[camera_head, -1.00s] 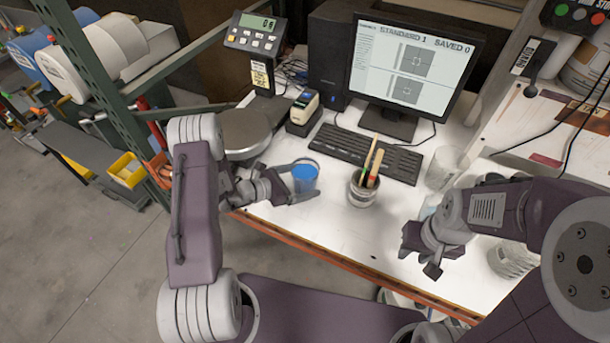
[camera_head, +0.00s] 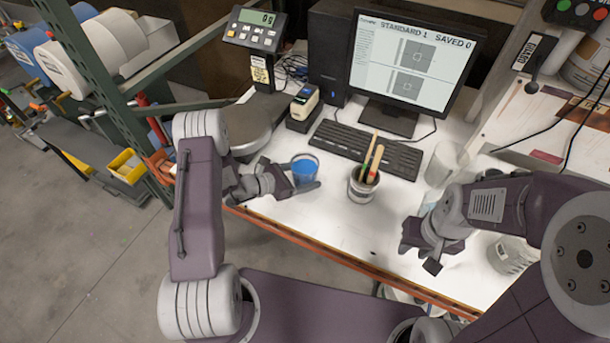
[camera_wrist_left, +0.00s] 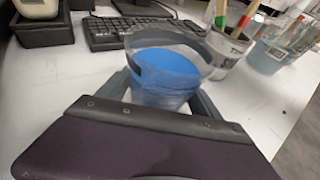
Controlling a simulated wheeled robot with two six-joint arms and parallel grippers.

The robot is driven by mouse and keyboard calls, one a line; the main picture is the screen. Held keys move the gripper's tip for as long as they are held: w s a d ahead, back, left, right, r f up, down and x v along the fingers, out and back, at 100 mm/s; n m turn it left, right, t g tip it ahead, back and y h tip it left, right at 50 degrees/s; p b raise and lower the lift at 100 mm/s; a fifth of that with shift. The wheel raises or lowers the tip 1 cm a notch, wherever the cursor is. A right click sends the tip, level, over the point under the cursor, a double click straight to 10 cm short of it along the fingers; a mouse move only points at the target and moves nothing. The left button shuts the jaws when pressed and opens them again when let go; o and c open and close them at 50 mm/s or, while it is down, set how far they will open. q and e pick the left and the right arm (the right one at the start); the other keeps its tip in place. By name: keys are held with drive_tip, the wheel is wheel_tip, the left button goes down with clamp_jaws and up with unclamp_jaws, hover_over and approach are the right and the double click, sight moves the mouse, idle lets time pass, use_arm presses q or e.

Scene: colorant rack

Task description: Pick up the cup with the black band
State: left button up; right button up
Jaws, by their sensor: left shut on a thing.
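A clear cup with blue contents (camera_head: 304,169) stands upright on the white bench, left of the brush jar. In the left wrist view the same cup (camera_wrist_left: 168,70) shows a dark band near its rim. My left gripper (camera_head: 293,180) is shut on this cup, with one finger on each side. The cup's lower part is partly hidden by the gripper. I cannot tell whether its base touches the bench. My right gripper (camera_head: 420,254) is open and empty over the right part of the bench.
A jar with brushes (camera_head: 361,190) stands right of the cup. The keyboard (camera_head: 365,150) and monitor (camera_head: 415,60) are behind. A scale (camera_head: 248,130) is at left. A clear cup (camera_head: 440,163) and another container (camera_head: 510,254) are at right.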

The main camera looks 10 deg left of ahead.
sight(305, 156)
use_arm(q)
drive_tip(key=shift+r+b, duration=0.4)
drive_tip(key=shift+r, duration=4.45)
